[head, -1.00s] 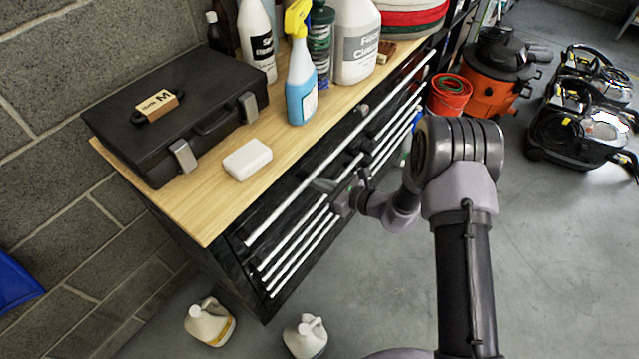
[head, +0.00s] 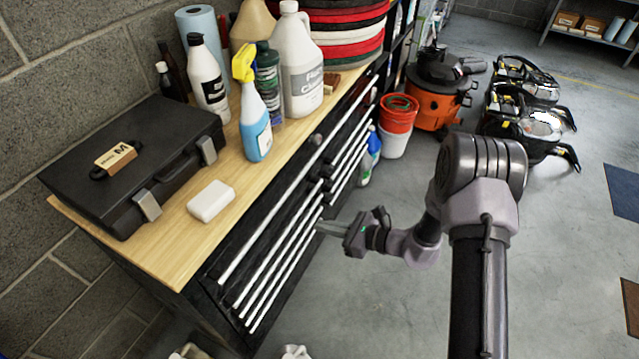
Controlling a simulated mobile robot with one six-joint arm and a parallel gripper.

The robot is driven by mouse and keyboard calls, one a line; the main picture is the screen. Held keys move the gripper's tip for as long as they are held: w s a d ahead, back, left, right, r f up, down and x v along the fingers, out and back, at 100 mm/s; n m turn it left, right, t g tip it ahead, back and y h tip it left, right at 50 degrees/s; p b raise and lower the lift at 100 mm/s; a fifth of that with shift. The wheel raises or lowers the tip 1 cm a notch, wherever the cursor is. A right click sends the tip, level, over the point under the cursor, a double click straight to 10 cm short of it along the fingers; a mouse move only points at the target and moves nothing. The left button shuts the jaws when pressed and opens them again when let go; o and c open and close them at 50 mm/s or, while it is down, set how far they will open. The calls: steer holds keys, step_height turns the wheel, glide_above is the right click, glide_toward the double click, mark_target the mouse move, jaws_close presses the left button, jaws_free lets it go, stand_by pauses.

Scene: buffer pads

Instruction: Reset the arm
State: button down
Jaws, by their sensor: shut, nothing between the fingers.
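My gripper (head: 332,229) is at the end of my arm in the middle of the head view, in front of the black drawer cabinet (head: 232,263). Its thin fingers point left toward the silver drawer handles. The fingers are shut with nothing between them. I cannot tell whether their tips touch a handle. My arm reaches in from the lower right, bent at the elbow. All the drawers in view look shut.
On the wooden top (head: 165,247) stand a black case (head: 90,190), a white block (head: 211,201), a blue spray bottle (head: 255,125) and several other bottles. Red and white buckets (head: 397,120) and an orange vacuum (head: 435,100) stand behind.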

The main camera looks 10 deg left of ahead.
steer(key=s+d+r+n+g+h, duration=0.1)
steer(key=s+r+n+g, duration=0.1)
steer(key=s+r+n, duration=0.35)
steer(key=s+r+n+g+h, duration=0.1)
steer(key=s+r+n+h, duration=0.15)
steer(key=r, duration=0.65)
steer(key=s+d+r+n+g, duration=0.1)
steer(key=s+r+n+g, duration=0.2)
steer(key=r, duration=0.4)
steer(key=s+d+r+n+t+h, duration=0.3)
steer(key=s+d+r+h, duration=0.1)
steer(key=s+d, duration=0.2)
steer(key=s+d+r+n+t+h, duration=0.3)
steer(key=s+d+r+h, duration=0.1)
steer(key=s+d, duration=0.3)
steer(key=shift+s+d+n+t, duration=0.15)
steer(key=shift+d+n+t, duration=0.15)
steer(key=shift+t, duration=0.1)
steer(key=shift+a, duration=0.1)
